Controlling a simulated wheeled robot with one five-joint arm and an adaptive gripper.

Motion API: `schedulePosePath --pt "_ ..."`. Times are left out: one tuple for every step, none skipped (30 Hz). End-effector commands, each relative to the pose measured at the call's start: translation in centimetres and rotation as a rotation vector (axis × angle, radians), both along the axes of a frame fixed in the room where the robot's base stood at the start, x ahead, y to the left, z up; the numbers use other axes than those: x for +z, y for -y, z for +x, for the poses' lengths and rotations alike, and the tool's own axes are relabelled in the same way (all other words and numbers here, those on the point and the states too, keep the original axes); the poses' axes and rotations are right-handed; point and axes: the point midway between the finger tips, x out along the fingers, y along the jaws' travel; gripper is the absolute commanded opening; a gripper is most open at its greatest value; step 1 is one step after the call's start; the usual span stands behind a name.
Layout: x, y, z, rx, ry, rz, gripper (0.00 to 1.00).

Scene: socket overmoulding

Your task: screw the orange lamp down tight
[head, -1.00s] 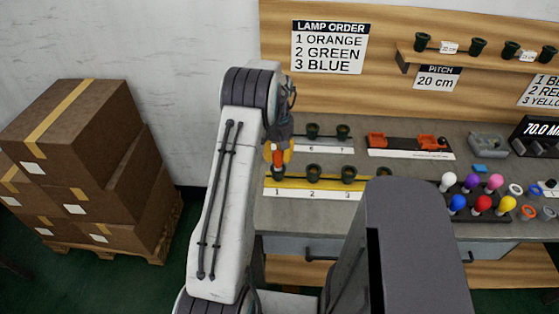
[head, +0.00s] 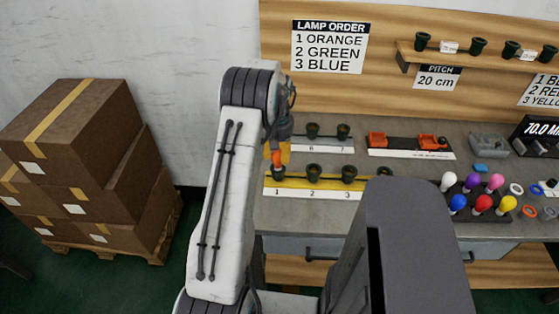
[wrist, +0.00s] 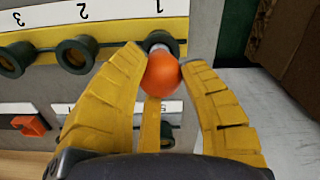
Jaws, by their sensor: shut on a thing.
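The orange lamp (wrist: 161,75) is between the yellow fingers of my gripper (wrist: 160,70) in the wrist view, with its pale base at the mouth of the dark green socket (wrist: 160,42) over number 1. My gripper is shut on the lamp. In the head view the lamp (head: 276,158) shows as a small orange spot above socket 1 (head: 277,172), partly hidden by my gripper (head: 279,156). How deep the base sits in the socket is hidden. The sockets stand on a yellow strip (head: 295,184) numbered 1, 2, 3.
Socket 2 (head: 313,171) and socket 3 (head: 348,173) are empty beside it. Behind stands a second row with sockets (head: 312,131). Orange clamps (head: 377,139) and a rack of coloured lamps (head: 482,203) lie to the right. Stacked boxes (head: 75,165) stand left of the bench.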

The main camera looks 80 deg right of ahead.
Motion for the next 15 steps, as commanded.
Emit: schedulePosePath --pt "-0.04 0.00 0.01 -0.032 0.000 0.000 0.15" --pt "-0.04 0.00 0.01 -0.051 0.000 0.000 0.15" --pt "-0.04 0.00 0.01 -0.071 0.000 0.000 0.15" --pt "-0.03 0.01 0.01 -0.082 0.000 0.000 0.15" --pt "-0.03 0.01 0.01 -0.091 0.000 0.000 0.15" --pt "-0.03 0.01 0.01 -0.100 0.000 0.000 0.15" --pt "-0.03 0.01 0.01 -0.103 0.000 0.000 0.15" --pt "-0.02 0.01 0.01 -0.105 0.000 0.000 0.15" --pt "-0.02 0.01 0.01 -0.105 0.000 0.000 0.15" --pt "-0.02 0.01 0.01 -0.105 0.000 0.000 0.15" --pt "-0.02 0.01 0.01 -0.105 0.000 0.000 0.15" --pt "-0.02 0.01 0.01 -0.104 0.000 0.000 0.15" --pt "-0.02 0.01 0.01 -0.104 0.000 0.000 0.15" --pt "-0.02 0.01 0.01 -0.104 0.000 0.000 0.15" --pt "-0.02 0.01 0.01 -0.105 0.000 0.000 0.15"
